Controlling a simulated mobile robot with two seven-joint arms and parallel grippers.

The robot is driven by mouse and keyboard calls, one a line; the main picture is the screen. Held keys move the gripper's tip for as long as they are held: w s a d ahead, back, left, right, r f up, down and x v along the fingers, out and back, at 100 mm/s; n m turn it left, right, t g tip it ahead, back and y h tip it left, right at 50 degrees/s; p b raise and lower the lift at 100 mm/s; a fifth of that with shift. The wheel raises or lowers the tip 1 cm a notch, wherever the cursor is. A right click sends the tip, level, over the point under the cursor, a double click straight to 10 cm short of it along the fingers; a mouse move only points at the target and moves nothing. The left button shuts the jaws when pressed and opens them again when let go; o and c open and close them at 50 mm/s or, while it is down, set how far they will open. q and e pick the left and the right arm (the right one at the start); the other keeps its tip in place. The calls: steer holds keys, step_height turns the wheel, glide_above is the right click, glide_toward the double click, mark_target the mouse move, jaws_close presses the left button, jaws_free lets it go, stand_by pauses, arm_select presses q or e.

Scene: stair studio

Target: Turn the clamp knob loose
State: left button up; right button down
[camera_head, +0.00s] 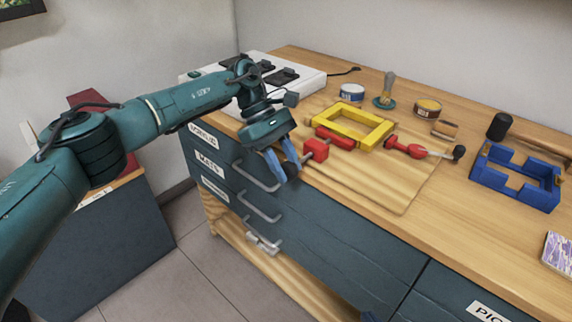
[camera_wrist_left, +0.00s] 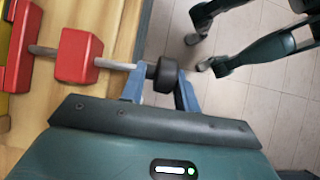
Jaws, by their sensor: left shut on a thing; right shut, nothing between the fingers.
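The red clamp's block (camera_head: 316,149) sits at the bench's front edge, with a red jaw (camera_head: 335,138) behind it against the yellow frame (camera_head: 376,130). In the left wrist view, a grey rod runs from the red block (camera_wrist_left: 78,56) to the black clamp knob (camera_wrist_left: 158,76). My left gripper (camera_head: 283,166) is shut on this knob, with one blue finger on each side (camera_wrist_left: 160,88).
A second red tool (camera_head: 417,151) with a black ball end lies right of the frame. Drawer handles (camera_head: 258,175) stick out below my left gripper.

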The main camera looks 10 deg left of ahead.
arm_select(q)
steer(key=shift+s+a+f, duration=0.2)
steer(key=shift+s+f, duration=0.05)
steer(key=shift+f, duration=0.05)
steer(key=o, duration=0.6)
steer(key=shift+o, duration=0.9)
steer(key=shift+s+a+r, duration=0.1)
steer(key=shift+r, duration=0.05)
steer(key=shift+r, duration=0.15)
steer(key=shift+w+r, duration=0.2)
steer(key=shift+w, duration=0.05)
steer(key=p+v, duration=0.4)
steer(key=v, duration=0.8)
steer(key=shift+r, duration=0.25)
arm_select(e)
steer(key=shift+w+r+n+g, duration=0.1)
steer(key=shift+r+n+g, duration=0.2)
steer(key=shift+r, duration=0.5)
